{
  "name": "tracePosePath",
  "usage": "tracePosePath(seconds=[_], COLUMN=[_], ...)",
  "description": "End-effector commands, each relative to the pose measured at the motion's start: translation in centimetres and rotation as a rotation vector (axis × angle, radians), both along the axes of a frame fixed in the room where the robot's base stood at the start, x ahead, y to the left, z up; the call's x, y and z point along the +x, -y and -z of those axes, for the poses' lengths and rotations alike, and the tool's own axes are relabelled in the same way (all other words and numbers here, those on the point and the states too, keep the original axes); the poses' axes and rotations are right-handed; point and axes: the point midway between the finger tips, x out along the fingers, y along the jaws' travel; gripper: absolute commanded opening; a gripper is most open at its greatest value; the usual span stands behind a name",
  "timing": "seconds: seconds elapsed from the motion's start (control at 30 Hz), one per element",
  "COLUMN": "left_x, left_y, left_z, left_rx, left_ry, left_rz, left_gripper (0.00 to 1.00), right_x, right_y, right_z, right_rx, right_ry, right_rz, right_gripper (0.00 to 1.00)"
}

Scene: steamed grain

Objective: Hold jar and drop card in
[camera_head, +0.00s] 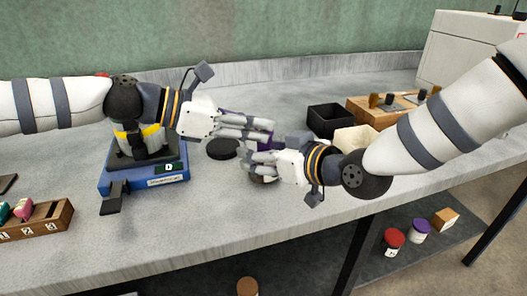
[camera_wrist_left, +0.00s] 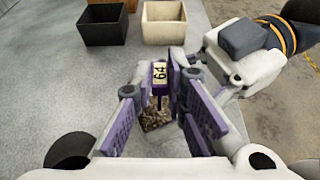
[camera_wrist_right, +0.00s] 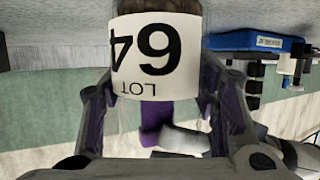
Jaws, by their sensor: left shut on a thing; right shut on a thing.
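The jar shows close up in the right wrist view with a white label (camera_wrist_right: 155,60) reading LOT 64, upside down. Brown grain (camera_wrist_left: 155,119) shows inside it in the left wrist view. My right gripper (camera_head: 262,163) is shut on the jar, with fingers on both sides of it. The small cream card (camera_wrist_left: 160,74) marked 64 is between the fingertips of my left gripper (camera_wrist_left: 160,82), which is shut on it over the jar mouth. In the head view the fingers hide the card and most of the jar.
A black round lid (camera_head: 222,148) lies beside the hands. A blue scale (camera_head: 142,181) stands to the left. A black box (camera_head: 328,119), a cream box (camera_head: 355,138) and a wooden rack (camera_head: 372,105) stand behind right. A wooden tray (camera_head: 40,226) is at front left. The front middle counter is clear.

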Motion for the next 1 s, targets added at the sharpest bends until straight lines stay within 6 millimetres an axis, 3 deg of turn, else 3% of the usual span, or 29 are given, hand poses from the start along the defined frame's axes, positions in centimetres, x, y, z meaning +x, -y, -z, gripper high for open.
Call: tracePosePath(seconds=[0.17,0.2,0.3,0.7,0.77,1.0], left_x=[0.0,0.0,0.0,-0.2,-0.4,-2.1], left_y=[0.0,0.0,0.0,-0.3,-1.1,-6.6], left_z=[0.0,0.0,0.0,0.1,-0.3,-2.9], left_rx=[0.000,0.000,0.000,0.002,0.003,-0.001], left_ry=[0.000,0.000,0.000,-0.002,-0.001,0.003], left_rz=[0.000,0.000,0.000,0.004,0.002,-0.002], left_gripper=[0.00,0.15,0.36,0.36,0.36,0.36], right_x=[0.0,0.0,0.0,0.0,0.0,0.0], right_y=[0.0,0.0,0.0,0.1,0.1,0.1], right_z=[0.1,0.1,0.1,0.1,0.1,0.1], right_rx=[-0.001,-0.001,-0.001,-0.001,0.000,-0.001], right_ry=[-0.002,-0.002,-0.002,-0.002,-0.002,-0.002], right_rz=[0.000,0.000,0.000,0.001,0.003,0.001], right_gripper=[0.15,0.15,0.15,0.15,0.15,0.15])
